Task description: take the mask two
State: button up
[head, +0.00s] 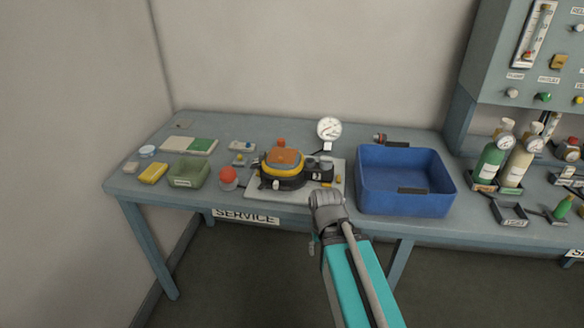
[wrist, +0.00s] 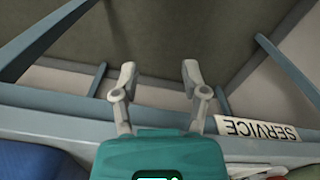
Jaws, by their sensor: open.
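I cannot make out a label reading mask two. A round black and yellow unit with an orange top (head: 283,160) sits on a pale plate (head: 252,190) in the middle of the service bench; I cannot tell whether it is the mask. A black part (head: 320,170) is at its right side. My gripper (head: 326,198) is at the front edge of the bench, just right of the unit; the head view hides its fingertips. In the wrist view my gripper (wrist: 158,75) is open with nothing between its fingers, facing the floor and bench legs.
A blue bin (head: 408,206) stands right of my gripper. A green tray (head: 188,172), a yellow sponge-like block (head: 153,172) and a red ball-like item (head: 228,176) lie left. A round gauge (head: 329,129) stands behind. Bottles (head: 490,163) stand far right. The SERVICE sign (wrist: 257,130) hangs at the bench front.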

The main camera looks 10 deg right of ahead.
aim_at(306, 165)
jog(key=o, duration=0.4)
jog(key=shift+w, duration=0.1)
jog(key=shift+c, duration=0.2)
jog(key=shift+o, duration=1.1)
jog(key=shift+w+r, duration=0.15)
jog(key=shift+r, duration=0.1)
jog(key=w+r+m+p, duration=0.3)
jog(key=w+p, duration=0.1)
jog(key=w, duration=0.1)
jog(key=w+r+m+p, duration=0.3)
jog(key=w+r+m, duration=0.1)
jog(key=w, duration=0.1)
jog(key=w+r+m+p, duration=0.3)
jog(key=w+r+p, duration=0.1)
jog(key=w, duration=0.1)
jog(key=shift+d+m+p, duration=0.3)
jog(key=shift+d+m, duration=0.05)
jog(key=shift+m, duration=0.05)
jog(key=w+r+m+p, duration=0.3)
jog(key=w, duration=0.1)
jog(key=w+r+m+p, duration=0.3)
jog(key=w+m, duration=0.1)
jog(key=w, duration=0.1)
jog(key=w+r+m+p, duration=0.3)
jog(key=w+m, duration=0.1)
jog(key=shift+w+r, duration=0.25)
jog(key=shift+w, duration=0.05)
jog(key=shift+f, duration=0.1)
